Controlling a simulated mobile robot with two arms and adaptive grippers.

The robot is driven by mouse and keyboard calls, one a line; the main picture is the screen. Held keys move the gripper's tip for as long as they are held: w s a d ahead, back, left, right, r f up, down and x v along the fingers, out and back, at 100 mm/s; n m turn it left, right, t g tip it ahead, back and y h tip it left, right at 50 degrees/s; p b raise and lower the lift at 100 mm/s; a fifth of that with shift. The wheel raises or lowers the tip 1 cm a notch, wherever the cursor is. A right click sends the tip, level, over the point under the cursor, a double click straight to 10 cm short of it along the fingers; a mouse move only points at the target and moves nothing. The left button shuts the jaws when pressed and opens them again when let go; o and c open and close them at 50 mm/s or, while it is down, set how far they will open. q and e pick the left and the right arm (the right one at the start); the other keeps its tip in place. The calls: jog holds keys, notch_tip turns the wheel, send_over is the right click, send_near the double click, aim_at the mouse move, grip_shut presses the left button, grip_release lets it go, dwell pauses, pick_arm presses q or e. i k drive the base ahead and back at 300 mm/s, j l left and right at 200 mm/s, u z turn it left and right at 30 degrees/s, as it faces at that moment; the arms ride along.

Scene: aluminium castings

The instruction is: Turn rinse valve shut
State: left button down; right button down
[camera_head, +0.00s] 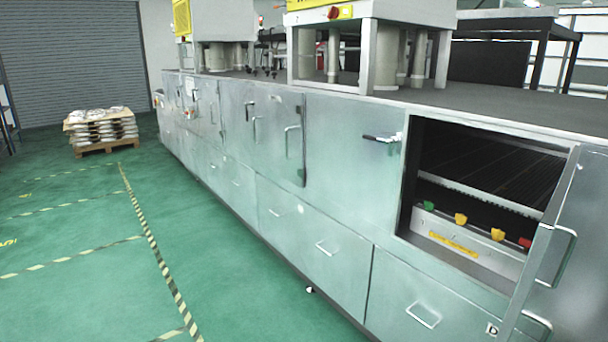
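A lever with a dark handle (380,138) sticks out sideways from the metal front, left of an open compartment. It looks like a valve lever and lies about level. Inside the compartment, a pale panel (425,221) carries a row of coloured knobs: a green knob (429,206), yellow knobs (461,219) and a red knob (525,243) at the right end. I cannot tell which of these is the rinse valve, as no label is readable. Neither of my grippers is in view.
The compartment's door (570,240) stands open at the right edge. Metal cabinets (352,190) with handles run into the distance. Machines stand on the dark top (480,105). A loaded pallet (100,146) is far left. The green floor (70,250) in front is clear.

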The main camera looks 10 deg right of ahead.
aim_at(527, 242)
jog(key=z, duration=1.45)
jog(key=i+j+z, duration=0.15)
jog(key=j, duration=0.15)
jog(key=i+j+z, duration=0.15)
jog(key=j, duration=0.2)
jog(key=i+j+z, duration=0.1)
jog(key=j, duration=0.25)
jog(key=i+j+z, duration=0.15)
jog(key=j, duration=0.2)
